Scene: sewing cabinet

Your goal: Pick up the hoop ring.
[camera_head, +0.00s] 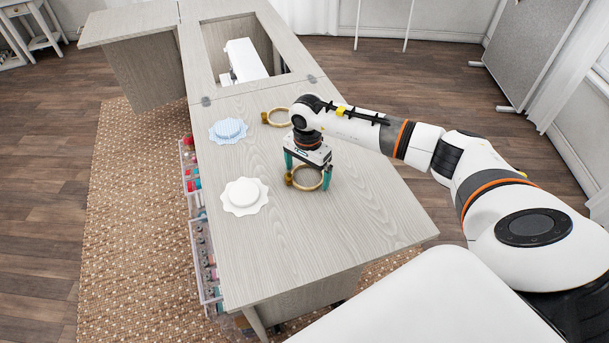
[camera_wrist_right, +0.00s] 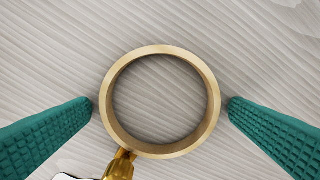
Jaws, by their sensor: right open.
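A round golden-brown hoop ring (camera_head: 309,187) with a brass clasp lies flat on the sewing cabinet top (camera_head: 340,215). In the right wrist view the hoop ring (camera_wrist_right: 213,100) sits between my two green fingers, with its brass clasp (camera_wrist_right: 121,165) at the lower left. My right gripper (camera_head: 308,178) is open and points down over this ring, one finger on either side of it. In the right wrist view small gaps seem to show between the fingertips (camera_wrist_right: 160,106) and the ring. A second hoop ring (camera_head: 277,118) lies farther back, partly beside my right wrist. My left gripper is not in view.
A white scalloped piece (camera_head: 244,196) and a light blue one (camera_head: 228,130) lie to the left on the top. A white sewing machine (camera_head: 244,60) sits in the opening at the back. Clear drawers (camera_head: 205,265) hang along the left side. The front of the top is clear.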

